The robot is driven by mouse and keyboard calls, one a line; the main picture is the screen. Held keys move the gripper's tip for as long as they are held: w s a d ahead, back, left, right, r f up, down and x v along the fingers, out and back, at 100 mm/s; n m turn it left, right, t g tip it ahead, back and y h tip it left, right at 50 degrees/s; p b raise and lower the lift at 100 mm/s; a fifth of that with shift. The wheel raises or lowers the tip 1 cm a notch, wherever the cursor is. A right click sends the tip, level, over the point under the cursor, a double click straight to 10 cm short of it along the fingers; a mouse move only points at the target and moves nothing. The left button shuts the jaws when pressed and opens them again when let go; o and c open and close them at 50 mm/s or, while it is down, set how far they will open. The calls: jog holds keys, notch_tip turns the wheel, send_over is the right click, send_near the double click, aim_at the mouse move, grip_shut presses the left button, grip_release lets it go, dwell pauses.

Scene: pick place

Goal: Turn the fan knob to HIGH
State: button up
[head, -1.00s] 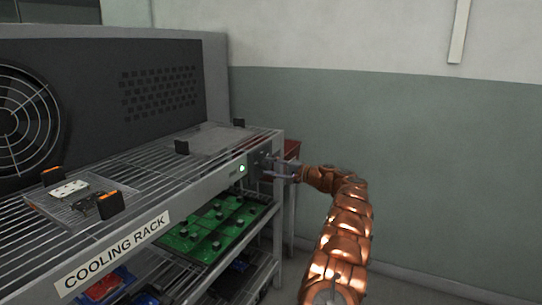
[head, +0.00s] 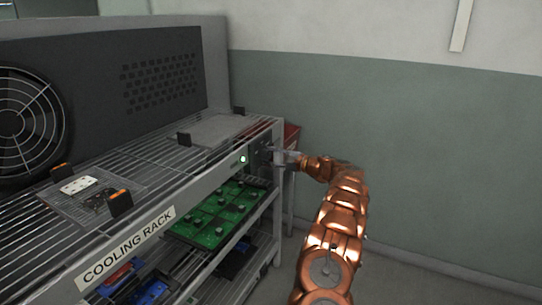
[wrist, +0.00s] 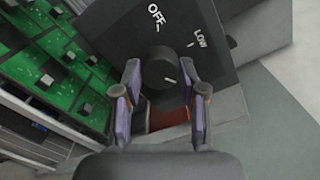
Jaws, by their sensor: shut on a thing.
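The fan knob (wrist: 160,65) is dark and round on a dark control panel (wrist: 115,35), seen in the wrist view. The panel reads OFF above the knob and LOW to its upper right; no HIGH label is visible. The knob's pale mark points to the lower right, clockwise past LOW. My gripper (wrist: 161,76) has its two fingers on either side of the knob and is shut on it. In the head view my gripper (head: 281,157) meets the panel (head: 260,152) at the rack's right end and hides the knob.
Green circuit boards (head: 215,212) lie on the shelf below. A red surface (head: 291,132) is behind the gripper. The wall is at right.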

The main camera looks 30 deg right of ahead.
jog(key=o, duration=1.2)
jog(key=shift+c, duration=0.2)
jog(key=v, duration=1.2)
jog(key=shift+f, duration=0.1)
